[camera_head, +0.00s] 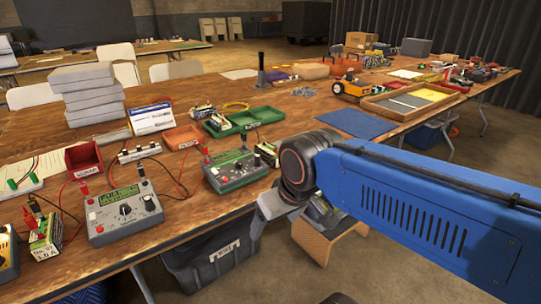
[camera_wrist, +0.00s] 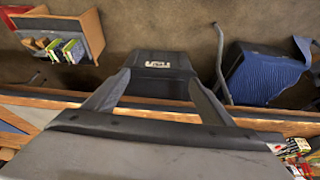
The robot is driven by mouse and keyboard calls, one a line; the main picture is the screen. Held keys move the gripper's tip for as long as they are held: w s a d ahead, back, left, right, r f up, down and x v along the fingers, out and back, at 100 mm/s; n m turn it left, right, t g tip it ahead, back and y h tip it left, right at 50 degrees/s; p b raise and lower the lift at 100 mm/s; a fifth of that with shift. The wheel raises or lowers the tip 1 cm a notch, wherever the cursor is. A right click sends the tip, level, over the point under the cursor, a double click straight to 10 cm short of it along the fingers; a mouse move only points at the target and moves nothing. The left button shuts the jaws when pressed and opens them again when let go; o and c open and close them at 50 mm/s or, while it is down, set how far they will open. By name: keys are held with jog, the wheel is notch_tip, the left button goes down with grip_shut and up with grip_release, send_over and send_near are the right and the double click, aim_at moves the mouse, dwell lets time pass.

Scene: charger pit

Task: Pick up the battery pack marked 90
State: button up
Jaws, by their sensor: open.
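No number 90 is readable on any pack in these frames. A green and white battery pack (camera_head: 46,238) stands at the table's left front edge, wired to a meter. Another small pack (camera_head: 267,153) stands behind the right-hand meter. Several packs (camera_wrist: 66,48) sit in a wooden holder (camera_wrist: 88,22) at the top left of the wrist view. My gripper (camera_head: 268,222) is open and empty, beyond the table's front edge; its spread fingers also show in the wrist view (camera_wrist: 158,84).
Meters (camera_head: 124,210), wires and a red tray (camera_head: 84,158) crowd the table front. A dark labelled bin (camera_head: 208,262) stands under the table and shows between my fingers in the wrist view (camera_wrist: 152,84). A wooden stand (camera_head: 322,245) is partly hidden behind my arm.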

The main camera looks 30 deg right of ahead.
jog(key=o, duration=0.5)
jog(key=w+r+m, duration=0.1)
jog(key=w+r, duration=0.1)
jog(key=w+d+r+m, duration=0.1)
jog(key=w+r, duration=0.1)
jog(key=w+d+r+m+g, duration=0.1)
jog(key=w+r+m, duration=0.1)
jog(key=r, duration=0.1)
jog(key=shift+w+d, duration=0.15)
jog(key=shift+w, duration=0.15)
jog(key=shift+c, duration=0.2)
notch_tip(320, 180, up, 12)
jog(key=f+m+g, duration=0.1)
jog(key=m+g, duration=0.3)
jog(key=m, duration=0.9)
send_over(270, 148)
jog(key=f, duration=1)
jog(key=shift+s, duration=0.2)
jog(key=shift+w+f, duration=0.15)
jog(key=shift+f, duration=2.95)
